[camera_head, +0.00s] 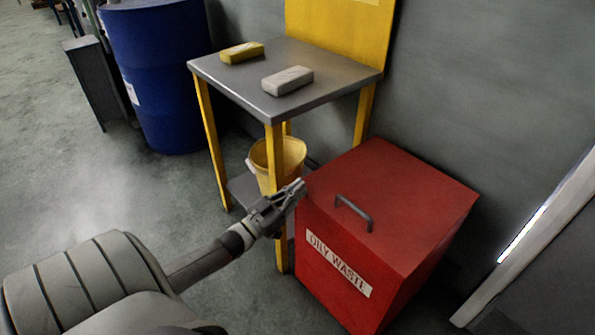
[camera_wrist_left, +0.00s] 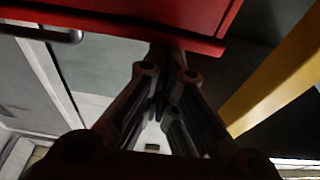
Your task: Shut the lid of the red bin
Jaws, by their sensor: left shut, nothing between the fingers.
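The red bin (camera_head: 340,275) stands on the floor at the lower right, with an "OILY WASTE" label on its front. Its red lid (camera_head: 405,195) lies over the top with a grey handle (camera_head: 353,211), and I see no clear gap under it. My left gripper (camera_head: 299,188) is shut and empty at the lid's left corner; I cannot tell whether it touches. In the left wrist view the shut fingers (camera_wrist_left: 167,60) point at the edge of a red panel (camera_wrist_left: 150,15), with the handle (camera_wrist_left: 60,34) at upper left. My right gripper is out of view.
A grey-topped table (camera_head: 240,88) with yellow legs stands behind the gripper, with a yellow block (camera_head: 242,52) and a pale block (camera_head: 287,80) on it. A yellow bucket (camera_head: 290,153) sits below. A blue drum (camera_head: 165,80) stands at upper left. The left floor is clear.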

